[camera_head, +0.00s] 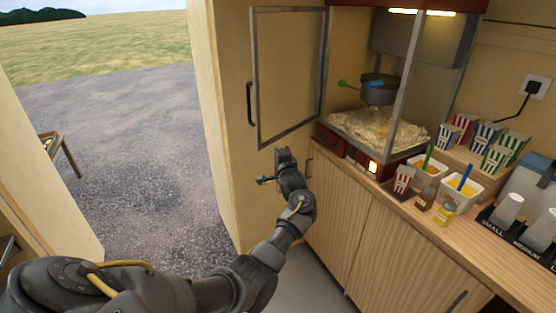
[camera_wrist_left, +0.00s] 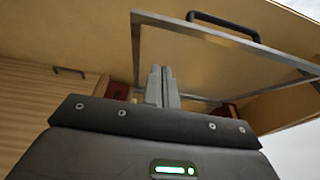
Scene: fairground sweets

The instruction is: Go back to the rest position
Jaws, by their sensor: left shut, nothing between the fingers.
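My left arm reaches in from the lower left in the head view. Its gripper (camera_head: 283,155) is raised in front of the wooden counter, just below the open glass door (camera_head: 286,75) of the popcorn machine (camera_head: 375,143). In the left wrist view the two grey fingers (camera_wrist_left: 162,82) are together and hold nothing. The door's metal frame (camera_wrist_left: 205,32) and dark handle (camera_wrist_left: 222,23) show beyond the fingers. I cannot tell from these views how far the fingers are from the door. My right gripper is in neither view.
The counter (camera_head: 500,240) holds striped popcorn boxes (camera_head: 484,137), a small striped box (camera_head: 403,180), white tubs (camera_head: 456,191), bottles (camera_head: 443,212) and a cup stand (camera_head: 525,240). Popcorn lies inside the machine. Left of the wall, an opening shows gravel (camera_head: 140,150) outside.

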